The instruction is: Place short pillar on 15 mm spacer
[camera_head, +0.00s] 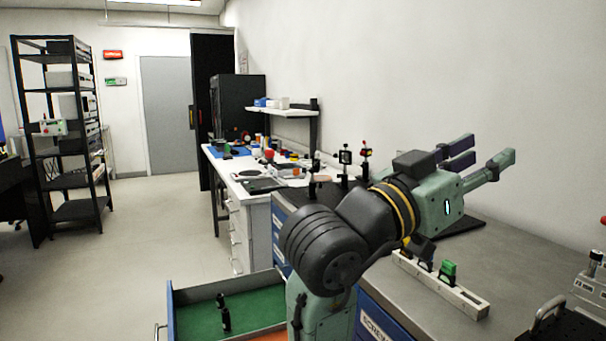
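My gripper (493,146) is raised over the bench at the right, pointing away toward the wall. Its fingers are spread apart with nothing visible between them. Two small black cylindrical pieces, a shorter one (220,300) and a longer one (226,319), stand in the green-lined open drawer (262,300) at the lower middle. Either may be the short pillar; I cannot tell which. I cannot make out the 15 mm spacer. My arm covers part of the bench and of the dark board (468,226) on it.
A pale slotted rack (440,285) with a green piece (448,271) and dark pieces lies on the grey bench (510,255). Posts with optical mounts (345,158) stand behind my arm. A metal device (590,285) is at the right edge. Floor left of the drawer is clear.

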